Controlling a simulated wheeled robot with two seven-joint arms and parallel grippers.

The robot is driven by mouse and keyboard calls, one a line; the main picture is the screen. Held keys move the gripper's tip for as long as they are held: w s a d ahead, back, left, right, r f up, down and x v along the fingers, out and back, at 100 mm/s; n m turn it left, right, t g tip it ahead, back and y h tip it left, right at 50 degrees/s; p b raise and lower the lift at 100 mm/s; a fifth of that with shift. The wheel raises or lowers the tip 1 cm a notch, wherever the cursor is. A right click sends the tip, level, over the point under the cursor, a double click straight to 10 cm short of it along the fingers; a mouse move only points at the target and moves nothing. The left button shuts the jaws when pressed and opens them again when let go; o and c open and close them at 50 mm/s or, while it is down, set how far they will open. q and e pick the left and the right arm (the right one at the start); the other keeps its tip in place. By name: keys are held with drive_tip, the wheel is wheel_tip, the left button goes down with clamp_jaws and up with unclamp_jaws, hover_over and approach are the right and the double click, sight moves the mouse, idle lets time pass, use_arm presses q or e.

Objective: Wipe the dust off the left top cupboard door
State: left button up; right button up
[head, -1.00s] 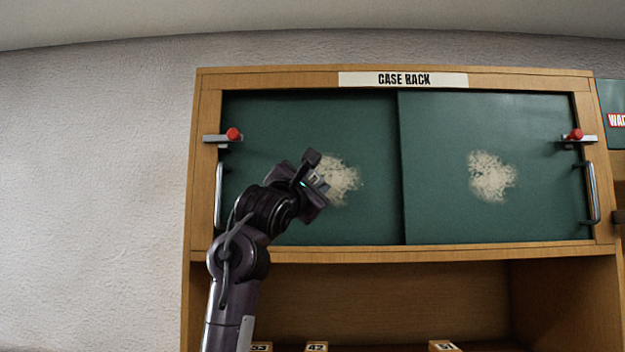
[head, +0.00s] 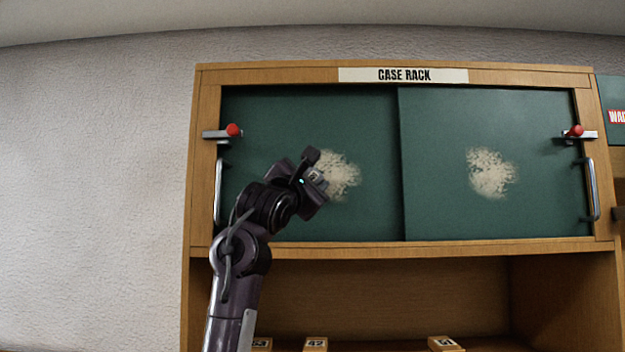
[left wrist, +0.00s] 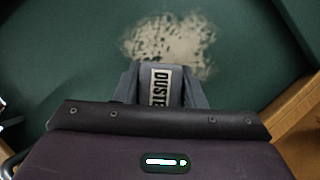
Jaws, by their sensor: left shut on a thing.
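The left top cupboard door (head: 310,118) is a dark green sliding panel with a pale dust patch (head: 341,174) near its middle. The patch also shows in the left wrist view (left wrist: 172,38). My left gripper (head: 314,178) is at the patch's left edge and covers part of it. It is shut on a grey duster (left wrist: 160,86) with a "DUSTE…" label, whose far end overlaps the patch's near edge in the left wrist view. I cannot tell whether the duster touches the door. My right gripper is not in view.
The right green door (head: 450,125) carries another dust patch (head: 491,174). Red-knobbed latches (head: 233,130) (head: 576,131) and metal handles (head: 219,192) (head: 592,190) sit at both sides. An open shelf (head: 400,290) with numbered blocks (head: 315,344) lies below. Bare wall is at left.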

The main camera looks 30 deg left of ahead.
use_arm(q)
drive_tip(key=shift+w, duration=0.15)
drive_tip(key=shift+w+d, duration=0.5)
drive_tip(key=shift+d, duration=0.4)
drive_tip(key=shift+w+d, duration=0.5)
drive_tip(key=shift+d, duration=0.4)
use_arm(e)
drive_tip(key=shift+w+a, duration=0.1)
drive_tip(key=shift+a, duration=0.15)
use_arm(q)
drive_tip(key=shift+w+d, duration=0.5)
drive_tip(key=shift+d, duration=0.15)
drive_tip(key=shift+w+d, duration=0.7)
drive_tip(key=shift+d, duration=0.3)
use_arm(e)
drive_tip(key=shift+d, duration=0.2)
